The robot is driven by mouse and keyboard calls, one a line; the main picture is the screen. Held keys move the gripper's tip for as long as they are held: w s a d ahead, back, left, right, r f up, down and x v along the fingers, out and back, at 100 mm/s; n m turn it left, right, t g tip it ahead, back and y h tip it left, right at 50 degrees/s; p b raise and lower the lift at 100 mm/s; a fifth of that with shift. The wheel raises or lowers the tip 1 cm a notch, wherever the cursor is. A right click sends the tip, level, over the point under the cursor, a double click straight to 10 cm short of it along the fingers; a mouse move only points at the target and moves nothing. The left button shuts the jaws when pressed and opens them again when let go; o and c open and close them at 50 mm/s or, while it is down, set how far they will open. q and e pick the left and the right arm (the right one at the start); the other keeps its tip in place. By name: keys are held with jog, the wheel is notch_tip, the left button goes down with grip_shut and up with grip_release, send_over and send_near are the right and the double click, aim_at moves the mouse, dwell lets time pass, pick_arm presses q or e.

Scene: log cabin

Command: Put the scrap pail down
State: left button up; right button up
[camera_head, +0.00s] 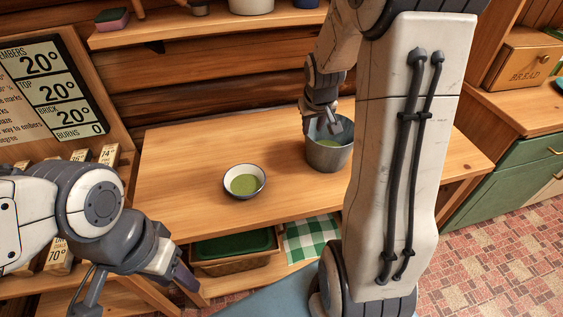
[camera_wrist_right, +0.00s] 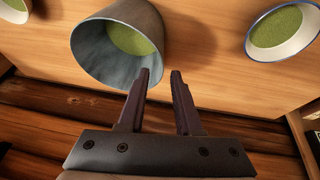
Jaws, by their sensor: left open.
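The scrap pail (camera_head: 327,157), a grey metal pail with green contents, stands upright on the wooden table. It also shows in the right wrist view (camera_wrist_right: 117,50), its mouth facing the camera. My right gripper (camera_head: 330,125) is over the pail's rim. In the right wrist view, its two fingers (camera_wrist_right: 161,76) are apart, one in front of the pail's mouth and one just beyond its side. I cannot tell whether either finger touches the wall. My left gripper (camera_head: 138,285) is open and empty at the lower left, in front of the table and away from the pail.
A white bowl with green contents (camera_head: 245,182) sits left of the pail on the table (camera_head: 180,165); bare wood surrounds it. A basket (camera_head: 236,262) and a green checked cloth (camera_head: 312,238) are on the lower shelf. A bread box (camera_head: 522,58) stands at the right.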

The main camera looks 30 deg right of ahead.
jog(key=s+a+r+n+y, duration=0.1)
jog(key=a, duration=0.5)
jog(key=s+a+r+n, duration=0.1)
jog(key=a+n, duration=0.1)
jog(key=a, duration=0.5)
jog(key=s+a+r+n+g+y, duration=0.15)
jog(key=s+a+n, duration=0.25)
jog(key=s+a, duration=0.95)
jog(key=s+a+n+g, duration=0.2)
jog(key=s+a, duration=0.2)
jog(key=s, duration=0.5)
jog(key=shift+a+f+n+y, duration=0.2)
jog(key=shift+n+y, duration=0.1)
jog(key=shift+y, duration=0.05)
pick_arm(q)
jog(key=shift+r, duration=0.1)
pick_arm(e)
jog(key=shift+r+g, duration=0.15)
jog(key=shift+g, duration=0.1)
